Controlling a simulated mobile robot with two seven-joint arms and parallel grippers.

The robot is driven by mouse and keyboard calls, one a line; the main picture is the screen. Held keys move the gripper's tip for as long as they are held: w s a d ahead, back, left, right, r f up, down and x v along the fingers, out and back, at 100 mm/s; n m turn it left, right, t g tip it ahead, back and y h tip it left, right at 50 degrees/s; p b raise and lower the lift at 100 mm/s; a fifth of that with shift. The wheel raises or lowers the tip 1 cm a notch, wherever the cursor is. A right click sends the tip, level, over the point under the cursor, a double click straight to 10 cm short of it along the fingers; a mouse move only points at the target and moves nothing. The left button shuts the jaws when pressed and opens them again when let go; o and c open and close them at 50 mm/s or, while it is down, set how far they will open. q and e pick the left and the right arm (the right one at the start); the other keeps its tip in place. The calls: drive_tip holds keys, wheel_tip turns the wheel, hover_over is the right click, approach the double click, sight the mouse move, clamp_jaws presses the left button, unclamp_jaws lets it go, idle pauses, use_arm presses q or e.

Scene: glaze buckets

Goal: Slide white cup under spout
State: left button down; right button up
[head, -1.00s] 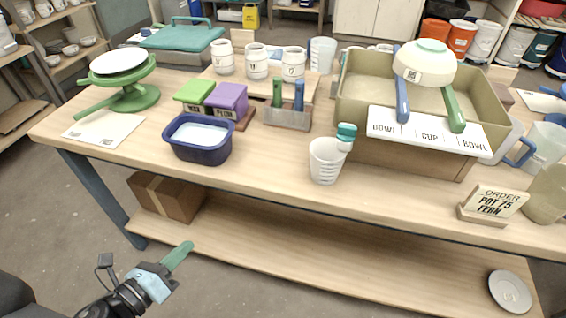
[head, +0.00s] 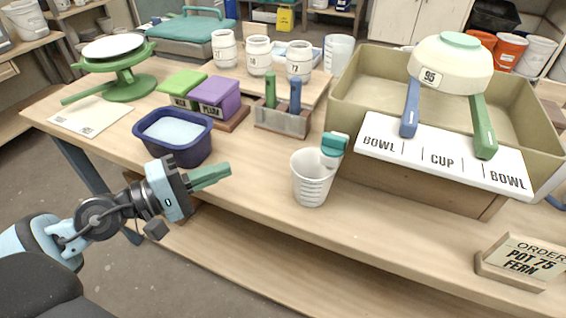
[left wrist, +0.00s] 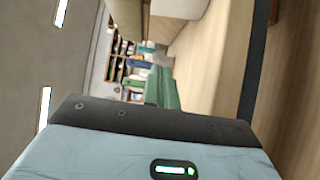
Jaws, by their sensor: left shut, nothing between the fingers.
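A white ribbed cup (head: 311,182) stands upright near the front edge of the table (head: 250,190). A teal piece (head: 334,146) shows at its right rim; I cannot tell whether it is fixed to the cup. No spout can be told for sure. A white bowl (head: 452,62) marked 95 rests on a blue and a green handle over a beige basin (head: 375,90). My left gripper (head: 228,170) is shut and empty, left of the cup and apart from it, at the table's front edge. Its green fingers show in the left wrist view (left wrist: 160,88). My right gripper is out of view.
A white board (head: 442,160) reading BOWL, CUP, BOWL lies across the basin's front. A blue tub (head: 178,158) stands close behind my left gripper. A holder (head: 284,122) with green and blue handles stands behind the cup. An order sign (head: 522,258) stands at right.

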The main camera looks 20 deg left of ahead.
use_arm(q)
drive_tip(key=shift+w+d+r+p, duration=0.2)
drive_tip(key=shift+w+d+p, duration=0.15)
drive_tip(key=shift+w+p, duration=0.2)
drive_tip(key=p+x, duration=0.4)
drive_tip(key=x, duration=0.4)
drive_tip(key=shift+w+d, duration=0.25)
drive_tip(key=shift+d, duration=0.1)
drive_tip(key=shift+s+d+p, duration=0.3)
drive_tip(key=shift+d+p, duration=0.3)
drive_tip(key=shift+p, duration=0.05)
drive_tip(key=shift+s+d+p, duration=0.3)
drive_tip(key=shift+d+p, duration=0.3)
drive_tip(key=shift+s+d+f+p, duration=0.15)
drive_tip(key=shift+s+d+p, duration=0.15)
drive_tip(key=shift+d, duration=0.3)
drive_tip(key=shift+f, duration=0.1)
